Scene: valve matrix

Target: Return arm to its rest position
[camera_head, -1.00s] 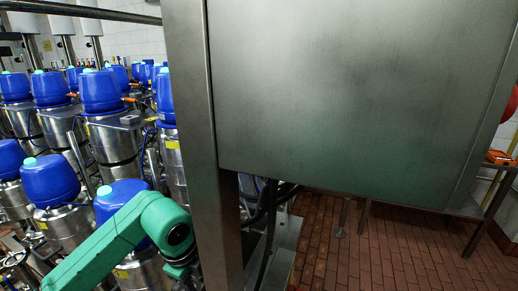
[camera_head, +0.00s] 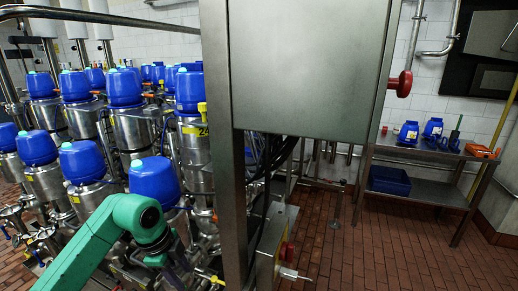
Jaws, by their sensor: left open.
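My green left arm (camera_head: 100,240) comes in from the lower left in the head view, bent at a rounded joint. Its dark far end, toward my left gripper (camera_head: 160,262), points down in front of the valves. The gripper is open; its fingers are hard to make out against the metal parts, and I see nothing held. The valve matrix fills the left side, with several steel valves under blue caps (camera_head: 153,181). The arm overlaps the nearest valves in the picture; I cannot tell whether it touches them. My right gripper is out of view.
A steel cabinet (camera_head: 310,70) on a steel post (camera_head: 222,150) stands right of the arm. A red knob (camera_head: 400,84) is on its right side.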

